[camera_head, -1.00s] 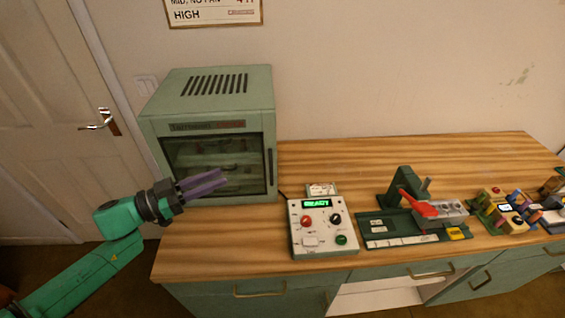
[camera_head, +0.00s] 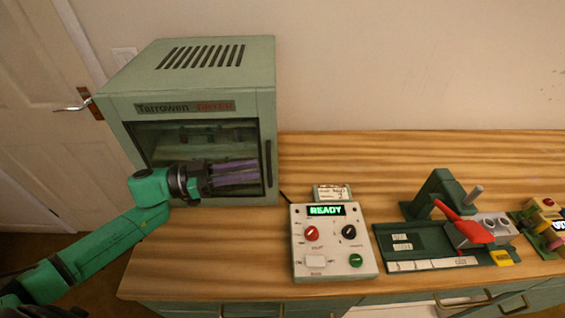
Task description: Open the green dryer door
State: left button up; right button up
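The green dryer (camera_head: 193,85) stands at the left end of the wooden table, with its label above a dark-framed glass door (camera_head: 160,142). The door looks shut. A dark vertical handle (camera_head: 269,163) runs along the door's right edge. My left gripper (camera_head: 256,172) is in front of the lower part of the door, its purple fingers pointing right with the tips close to the handle. The fingers appear a little apart with nothing seen between them. I cannot tell whether the tips touch the handle. My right gripper is out of view.
A white control box (camera_head: 330,262) with a green READY display and several knobs stands right of the dryer. A green press with a red lever (camera_head: 465,224) is farther right. The wooden table (camera_head: 345,155) is clear along the back. Drawers with handles are below.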

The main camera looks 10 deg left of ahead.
pick_arm(q)
jog(key=p+x, duration=0.2)
jog(key=x, duration=0.6)
jog(key=shift+d, duration=0.3)
grip_shut()
dwell(0.8)
